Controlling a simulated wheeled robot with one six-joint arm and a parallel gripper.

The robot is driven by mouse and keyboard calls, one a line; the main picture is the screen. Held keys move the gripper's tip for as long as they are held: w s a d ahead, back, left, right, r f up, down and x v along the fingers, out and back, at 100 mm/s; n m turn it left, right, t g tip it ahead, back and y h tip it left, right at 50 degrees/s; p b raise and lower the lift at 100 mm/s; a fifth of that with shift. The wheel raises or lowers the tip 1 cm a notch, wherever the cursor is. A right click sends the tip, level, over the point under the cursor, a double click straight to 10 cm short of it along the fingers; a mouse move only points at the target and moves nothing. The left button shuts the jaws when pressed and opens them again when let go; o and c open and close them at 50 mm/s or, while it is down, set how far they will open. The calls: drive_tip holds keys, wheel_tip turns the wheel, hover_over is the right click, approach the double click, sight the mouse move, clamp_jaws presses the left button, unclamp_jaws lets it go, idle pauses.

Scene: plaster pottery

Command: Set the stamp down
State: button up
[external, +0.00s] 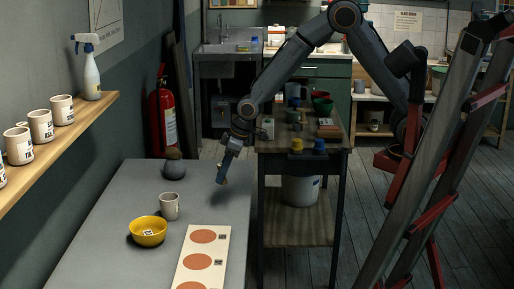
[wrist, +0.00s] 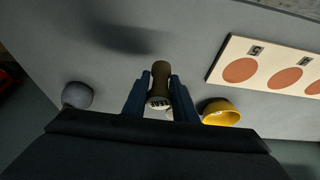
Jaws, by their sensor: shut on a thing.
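My gripper (external: 222,172) hangs over the far right part of the grey table (external: 125,205), fingers pointing down. In the wrist view its blue fingers (wrist: 159,88) are closed on the stamp (wrist: 159,70), a brown, roughly cylindrical piece with a pale, lettered end. A dark shadow lies on the table apart from the stamp, so it seems held above the surface. In the external view the stamp is mostly hidden by the fingers. A cream board with terracotta discs (external: 187,262) lies nearer the camera; it also shows in the wrist view (wrist: 258,50).
A yellow bowl (external: 147,232) and a pale cup (external: 170,207) stand left of the board. A dark grey rounded object (external: 174,170) sits near the far left edge. A shelf of labelled cups (external: 40,125) runs along the left wall.

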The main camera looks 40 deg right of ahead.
sight(226, 183)
drive_tip(key=shift+s+a+f, duration=0.2)
drive_tip(key=shift+s, duration=0.2)
wheel_tip(226, 183, down, 5)
drive_tip(key=shift+f+p, duration=0.1)
drive_tip(key=shift+p, duration=0.4)
drive_tip(key=shift+f+b, duration=0.4)
drive_tip(key=shift+f, duration=1.8)
drive_tip(key=o, duration=0.9)
drive_tip(key=shift+f, duration=0.15)
drive_tip(key=shift+o, duration=0.6)
drive_tip(key=shift+r, duration=0.2)
drive_tip(key=v, duration=1.2)
drive_tip(key=shift+b, duration=0.45)
